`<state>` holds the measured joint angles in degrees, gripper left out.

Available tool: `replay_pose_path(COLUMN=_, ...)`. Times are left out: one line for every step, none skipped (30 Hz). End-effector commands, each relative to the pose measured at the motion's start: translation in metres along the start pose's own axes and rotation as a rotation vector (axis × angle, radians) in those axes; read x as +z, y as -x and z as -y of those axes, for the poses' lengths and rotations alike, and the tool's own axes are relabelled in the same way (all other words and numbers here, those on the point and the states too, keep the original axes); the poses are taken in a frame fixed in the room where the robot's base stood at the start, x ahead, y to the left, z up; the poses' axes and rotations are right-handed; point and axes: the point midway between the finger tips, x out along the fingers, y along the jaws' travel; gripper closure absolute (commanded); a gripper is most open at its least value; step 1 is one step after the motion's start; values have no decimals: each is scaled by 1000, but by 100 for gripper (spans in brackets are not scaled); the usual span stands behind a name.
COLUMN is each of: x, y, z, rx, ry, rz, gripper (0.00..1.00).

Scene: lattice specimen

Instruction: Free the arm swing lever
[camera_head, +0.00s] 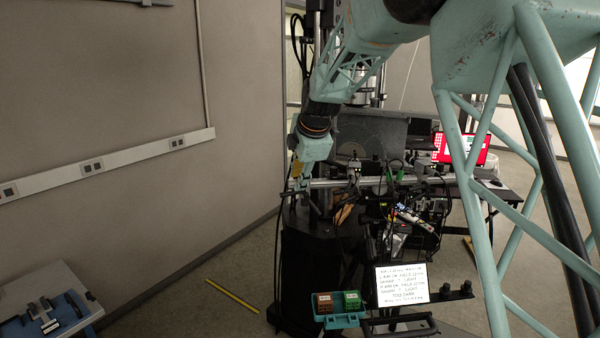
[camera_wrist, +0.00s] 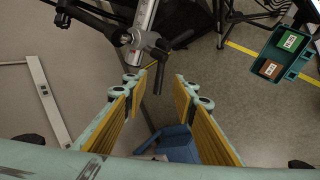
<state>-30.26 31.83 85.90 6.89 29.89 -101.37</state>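A black lever with several arms (camera_wrist: 150,42) sits at the end of a silver bar (camera_wrist: 145,14) in the wrist view. I take it for the arm swing lever. One black arm of it points down toward the gap between my fingers, nearer the left fingertip; I cannot tell whether they touch. My gripper (camera_wrist: 164,88) is open, with yellow pads on both fingers and nothing clamped between them. In the head view my gripper (camera_head: 298,183) is at the left end of the silver horizontal bar (camera_head: 330,182); the lever is small and unclear there.
A teal tray (camera_head: 337,321) with brown and green boxes stands low in front. A text screen (camera_head: 402,285) is to its right. Cables and instruments (camera_head: 405,215) crowd the bar's right. A side table (camera_head: 40,285) is at lower left. The floor between is mostly clear.

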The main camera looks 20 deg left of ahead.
Motion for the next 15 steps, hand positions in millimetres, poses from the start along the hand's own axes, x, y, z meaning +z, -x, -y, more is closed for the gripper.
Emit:
replay_pose_path(x=0, y=-6, z=1, rx=-2, ry=0, rz=0, gripper=75)
replay_pose_path(x=0, y=-9, z=1, rx=-3, ry=0, rz=0, gripper=75)
replay_pose_path(x=0, y=-14, z=1, rx=-2, ry=0, rz=0, gripper=75)
replay_pose_path(x=0, y=-16, z=0, rx=-2, ry=0, rz=0, gripper=75)
replay_pose_path(x=0, y=-19, z=0, rx=-1, ry=0, rz=0, gripper=75)
replay_pose_path(x=0, y=-23, z=0, rx=-1, ry=0, rz=0, gripper=75)
replay_pose_path(x=0, y=-27, z=0, rx=-1, ry=0, rz=0, gripper=75)
replay_pose_path(x=0, y=-30, z=0, rx=-1, ry=0, rz=0, gripper=75)
replay_pose_path(x=0, y=-34, z=0, rx=-2, ry=0, rz=0, gripper=75)
replay_pose_path(x=0, y=-37, z=0, rx=-2, ry=0, rz=0, gripper=75)
replay_pose_path(x=0, y=-40, z=0, rx=-1, ry=0, rz=0, gripper=75)
replay_pose_path(x=0, y=-44, z=0, rx=-1, ry=0, rz=0, gripper=75)
replay_pose_path(x=0, y=-46, z=0, rx=-1, ry=0, rz=0, gripper=75)
replay_pose_path(x=0, y=-49, z=0, rx=-1, ry=0, rz=0, gripper=75)
replay_pose_path(x=0, y=-53, z=0, rx=-1, ry=0, rz=0, gripper=75)
